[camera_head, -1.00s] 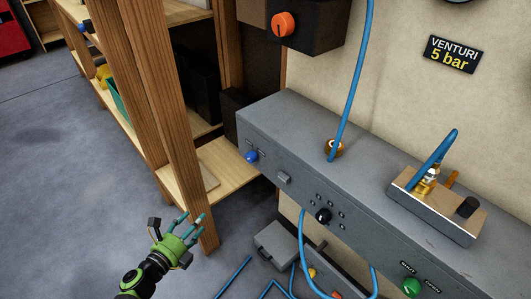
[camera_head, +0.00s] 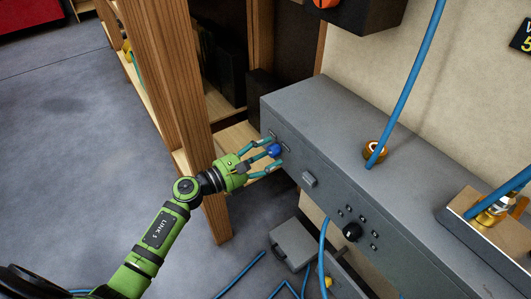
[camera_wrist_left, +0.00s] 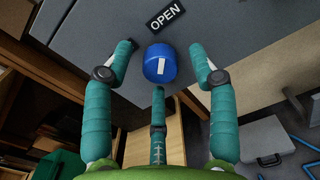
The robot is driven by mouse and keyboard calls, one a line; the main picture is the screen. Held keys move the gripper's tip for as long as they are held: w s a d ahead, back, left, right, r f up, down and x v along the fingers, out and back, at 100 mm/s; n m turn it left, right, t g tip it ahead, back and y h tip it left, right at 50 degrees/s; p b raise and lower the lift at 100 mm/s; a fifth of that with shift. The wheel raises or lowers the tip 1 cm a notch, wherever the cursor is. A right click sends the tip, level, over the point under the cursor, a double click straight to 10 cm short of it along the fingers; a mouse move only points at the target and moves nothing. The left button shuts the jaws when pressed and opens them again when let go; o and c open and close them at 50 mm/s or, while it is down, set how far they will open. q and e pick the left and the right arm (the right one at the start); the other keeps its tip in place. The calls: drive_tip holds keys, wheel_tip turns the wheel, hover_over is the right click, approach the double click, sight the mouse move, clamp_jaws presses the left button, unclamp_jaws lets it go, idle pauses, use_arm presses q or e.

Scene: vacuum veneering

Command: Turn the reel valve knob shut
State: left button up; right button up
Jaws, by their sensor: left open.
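The blue valve knob (camera_head: 274,151) sits on the front face of the grey cabinet (camera_head: 330,125), near its left end. In the left wrist view the knob (camera_wrist_left: 160,64) shows a white mark on its face, below a black OPEN label (camera_wrist_left: 165,16). My left gripper (camera_head: 268,155) is at the knob. Its teal fingers (camera_wrist_left: 160,85) are open, two at the sides and one below the knob, with gaps visible between the side fingers and the knob. My right gripper is not in view.
A wooden shelf post (camera_head: 190,110) stands close behind my left arm. A blue hose (camera_head: 410,80) rises from a brass fitting (camera_head: 375,151) on the cabinet top. A black knob (camera_head: 352,232) is farther right. A grey case (camera_head: 293,243) lies below.

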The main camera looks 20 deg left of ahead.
use_arm(q)
drive_tip(key=c, duration=1.1)
drive_tip(key=shift+c, duration=0.2)
